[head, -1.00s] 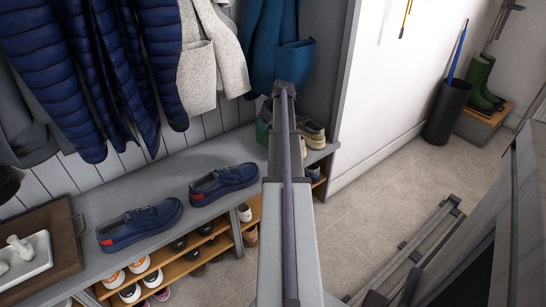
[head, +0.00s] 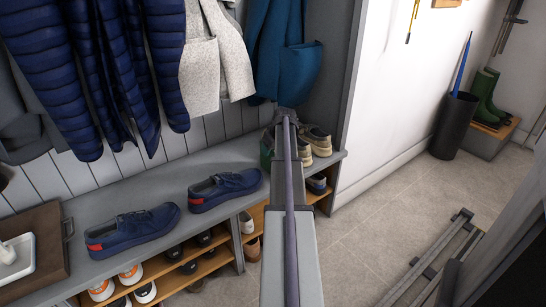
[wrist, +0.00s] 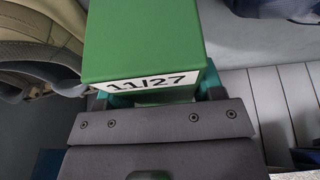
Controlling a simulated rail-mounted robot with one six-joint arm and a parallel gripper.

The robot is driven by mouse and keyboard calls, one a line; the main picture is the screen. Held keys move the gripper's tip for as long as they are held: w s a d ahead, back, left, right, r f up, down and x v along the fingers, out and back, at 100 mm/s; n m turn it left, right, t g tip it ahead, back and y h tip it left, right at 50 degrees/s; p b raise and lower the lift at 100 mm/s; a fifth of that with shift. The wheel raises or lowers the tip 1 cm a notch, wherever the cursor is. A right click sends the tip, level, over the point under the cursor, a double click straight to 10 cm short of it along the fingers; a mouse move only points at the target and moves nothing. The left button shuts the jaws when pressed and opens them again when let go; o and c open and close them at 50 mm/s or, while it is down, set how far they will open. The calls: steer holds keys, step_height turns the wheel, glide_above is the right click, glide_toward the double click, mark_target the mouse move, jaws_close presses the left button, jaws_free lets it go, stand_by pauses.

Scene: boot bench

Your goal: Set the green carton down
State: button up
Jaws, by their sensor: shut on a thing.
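The green carton (wrist: 142,45) fills the upper middle of the wrist view, with a white label reading 11/27 on the side toward my gripper. My gripper (wrist: 158,97) is shut on the carton, with teal finger parts at both sides of it. In the head view only a sliver of the carton (head: 266,152) shows, left of my arm, low over the right part of the grey bench (head: 100,205). My arm hides the rest and the gripper there. I cannot tell whether the carton touches the bench.
Beige shoes (head: 318,141) stand close right of the carton, and at left in the wrist view (wrist: 38,48). Blue shoes (head: 224,188) are on the bench, left of my arm. Coats (head: 215,55) hang above. A wooden tray (head: 40,235) is far left.

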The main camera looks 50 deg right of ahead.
steer(key=shift+f, duration=0.25)
steer(key=o, duration=1.4)
steer(key=shift+r, duration=0.1)
steer(key=p+v, duration=1.2)
steer(key=shift+r, duration=0.35)
steer(key=shift+f, duration=0.15)
steer(key=shift+a, duration=0.1)
